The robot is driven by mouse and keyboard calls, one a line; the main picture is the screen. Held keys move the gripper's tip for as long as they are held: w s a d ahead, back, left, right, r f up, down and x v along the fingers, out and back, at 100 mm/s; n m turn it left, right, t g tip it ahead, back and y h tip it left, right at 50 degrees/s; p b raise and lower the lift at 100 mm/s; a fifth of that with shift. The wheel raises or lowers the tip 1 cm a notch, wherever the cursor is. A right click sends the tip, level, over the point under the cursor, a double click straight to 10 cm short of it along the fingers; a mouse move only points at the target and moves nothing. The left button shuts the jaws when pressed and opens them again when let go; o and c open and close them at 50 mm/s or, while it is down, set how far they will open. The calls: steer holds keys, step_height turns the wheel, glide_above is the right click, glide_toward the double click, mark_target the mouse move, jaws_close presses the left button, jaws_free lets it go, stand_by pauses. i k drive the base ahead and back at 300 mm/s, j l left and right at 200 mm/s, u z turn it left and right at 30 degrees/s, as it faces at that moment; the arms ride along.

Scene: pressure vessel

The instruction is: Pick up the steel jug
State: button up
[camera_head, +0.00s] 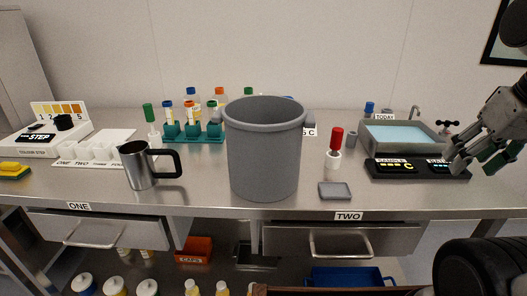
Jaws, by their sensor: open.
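The steel jug (138,167) stands upright on the left part of the metal bench, near its front edge. It is a shiny cylinder with a black handle on its right side. My gripper (462,166) is at the far right, over the right end of the bench by the sink, well apart from the jug. It is open, and nothing shows between its fingers.
A large grey bin (264,150) stands on the bench between the jug and my gripper. A teal tube rack (196,138) is behind the jug, with white cups (98,151) to its left. A red-topped bottle (335,148) and a small grey block (335,191) are right of the bin.

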mark_target(136, 156)
steer(key=u, duration=1.4)
steer(key=i+j+z, duration=0.1)
steer(key=j, duration=0.5)
steer(key=i+j+z, duration=0.1)
steer(key=j, duration=0.45)
steer(key=i+j, duration=0.2)
steer(key=j, duration=0.45)
steer(key=i+j+z, duration=0.15)
steer(key=j, duration=0.4)
steer(key=k, duration=0.05)
